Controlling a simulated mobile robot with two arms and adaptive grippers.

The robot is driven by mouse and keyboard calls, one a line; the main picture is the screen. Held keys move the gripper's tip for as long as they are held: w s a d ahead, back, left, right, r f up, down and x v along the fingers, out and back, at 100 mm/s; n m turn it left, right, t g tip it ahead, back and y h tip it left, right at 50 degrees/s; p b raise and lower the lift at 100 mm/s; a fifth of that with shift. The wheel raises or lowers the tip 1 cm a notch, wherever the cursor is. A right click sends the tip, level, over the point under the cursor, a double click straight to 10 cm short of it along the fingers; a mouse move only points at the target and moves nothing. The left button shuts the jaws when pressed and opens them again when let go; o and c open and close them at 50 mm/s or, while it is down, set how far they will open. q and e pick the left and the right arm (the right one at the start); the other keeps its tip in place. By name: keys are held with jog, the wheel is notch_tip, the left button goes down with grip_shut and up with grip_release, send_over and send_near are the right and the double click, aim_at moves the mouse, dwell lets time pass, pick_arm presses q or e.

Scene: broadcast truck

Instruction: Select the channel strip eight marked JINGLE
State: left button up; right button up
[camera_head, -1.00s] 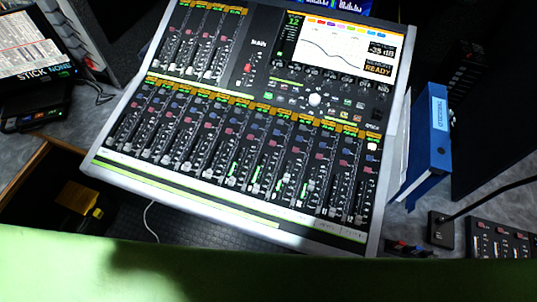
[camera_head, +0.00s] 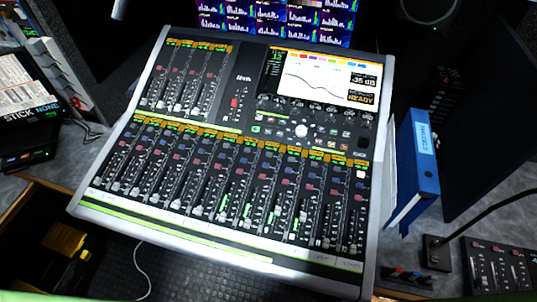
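The mixing console (camera_head: 215,228) fills the middle of the head view, tilted a little in the picture. Its lower bank has a row of several channel strips (camera_head: 230,185) with faders, red and blue buttons and orange labels along the top. A shorter bank of strips (camera_head: 185,80) is at its upper left. The strip labels are too small to read, so I cannot tell which strip is marked JINGLE. The console's screen (camera_head: 325,75) is lit with a curve, "-35 dB" and "READY". Neither gripper shows in the view.
A blue binder (camera_head: 415,170) stands right of the console. A small fader box (camera_head: 497,265) and a black gooseneck base (camera_head: 436,250) are at the lower right. A monitor (camera_head: 275,20) with bar graphs is behind. A yellow object (camera_head: 63,240) lies low at left.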

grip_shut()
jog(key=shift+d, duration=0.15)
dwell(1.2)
